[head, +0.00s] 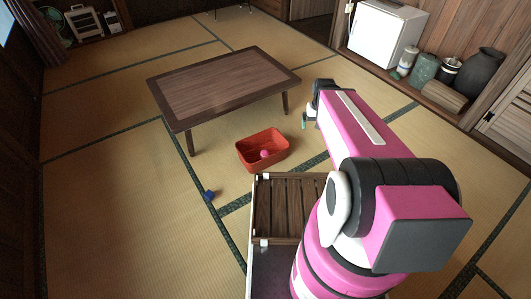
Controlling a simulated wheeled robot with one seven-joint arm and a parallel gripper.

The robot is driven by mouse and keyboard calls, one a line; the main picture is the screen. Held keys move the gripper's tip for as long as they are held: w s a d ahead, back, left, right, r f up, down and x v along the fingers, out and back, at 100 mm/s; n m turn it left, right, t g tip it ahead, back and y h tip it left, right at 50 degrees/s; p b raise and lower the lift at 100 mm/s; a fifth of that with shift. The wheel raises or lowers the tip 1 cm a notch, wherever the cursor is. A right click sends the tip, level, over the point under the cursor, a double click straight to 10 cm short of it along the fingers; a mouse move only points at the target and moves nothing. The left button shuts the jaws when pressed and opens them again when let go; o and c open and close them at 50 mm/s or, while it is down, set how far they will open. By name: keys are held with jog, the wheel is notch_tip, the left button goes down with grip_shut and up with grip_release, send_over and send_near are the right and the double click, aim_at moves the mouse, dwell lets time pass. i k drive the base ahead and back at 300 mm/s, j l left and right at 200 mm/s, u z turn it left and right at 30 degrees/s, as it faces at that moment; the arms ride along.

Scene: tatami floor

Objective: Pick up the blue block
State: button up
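A small blue block (210,196) lies on the tatami floor, left of the red bin and close to a dark mat border. My gripper (309,118) is at the far end of my pink arm, above the floor to the right of the low table. It is apart from the block, which lies lower and to the left in the picture. The gripper is small and partly hidden by my arm, so I cannot tell its finger opening.
A red bin (282,158) holds a pink ball (265,153). A low wooden table (225,85) stands behind it. A white cabinet (385,37) and several jars stand at the back right. The floor left of the block is clear.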

aim_at(209, 195)
jog(key=k+l, duration=0.15)
jog(key=k, duration=0.15)
jog(key=k+l, duration=0.15)
jog(key=k, duration=0.2)
jog(key=u, duration=1.4)
jog(key=l+z, duration=0.1)
jog(key=l, duration=0.25)
jog(key=i+l+z, duration=0.1)
jog(key=l, duration=0.25)
jog(key=i+l, duration=0.05)
